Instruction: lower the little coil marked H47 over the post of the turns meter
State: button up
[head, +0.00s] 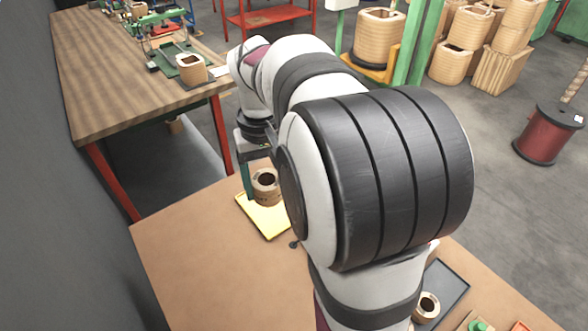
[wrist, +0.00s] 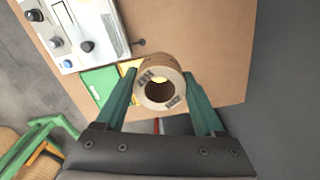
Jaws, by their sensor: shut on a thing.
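A small tan coil (wrist: 173,75) with a round dark bore is held between the green fingers of my gripper (wrist: 160,76). Dark lettering on its rim appears to read H47. In the head view the held coil (head: 266,190) is over or on a yellow pad (head: 268,222); I cannot tell whether it touches. One green finger of my gripper (head: 246,178) shows beside it. A pale box with knobs (wrist: 78,32), perhaps the turns meter, is at upper left in the wrist view; my arm hides it in the head view. I cannot make out its post for certain.
A coil (head: 191,69) sits on the wooden bench (head: 95,75) at upper left. A dark knob-ended rod (head: 293,245) is near the pad. The brown tabletop (head: 190,250) is clear at left.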

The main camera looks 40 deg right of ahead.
jog(key=s+d+f+m, duration=0.3)
jog(key=s+d+f, duration=0.1)
jog(key=s+d, duration=0.1)
jog(key=s+d+f+m, duration=0.3)
jog(key=s+d+f, duration=0.2)
jog(key=s, duration=0.1)
jog(key=s+d+f+m, duration=0.3)
jog(key=s+d+f, duration=0.2)
jog(key=d, duration=0.1)
jog(key=shift+s+m, duration=0.2)
jog(key=shift+m, duration=0.1)
jog(key=shift+s+f, duration=0.1)
jog(key=shift+f, duration=2.05)
jog(key=shift+f, duration=1.4)
jog(key=o, duration=1.5)
jog(key=shift+f, duration=0.1)
